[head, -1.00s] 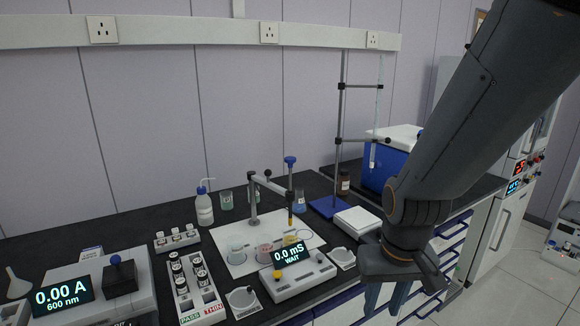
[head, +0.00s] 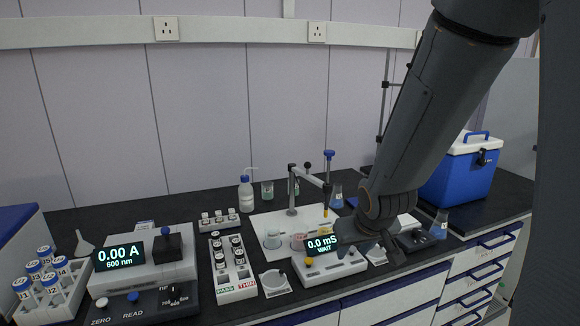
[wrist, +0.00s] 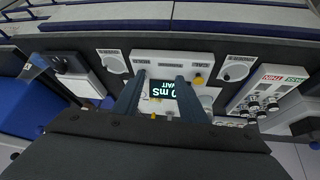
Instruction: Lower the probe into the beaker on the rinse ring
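The probe (head: 326,212) hangs from the arm of a metal stand (head: 292,190), its yellow lower part above the white mat (head: 262,223). A blue knob (head: 328,154) tops the upright rod beside it. A clear beaker (head: 272,240) and a pink one (head: 299,242) stand on the mat. The other beakers and the rinse ring are hidden or too unclear to tell apart.
The meter reads 0.0 mS WAIT. Left are a vial rack (head: 233,280), a photometer (head: 140,270) and a wash bottle (head: 246,196). White dishes lie beside the meter. The bench's front edge is close.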

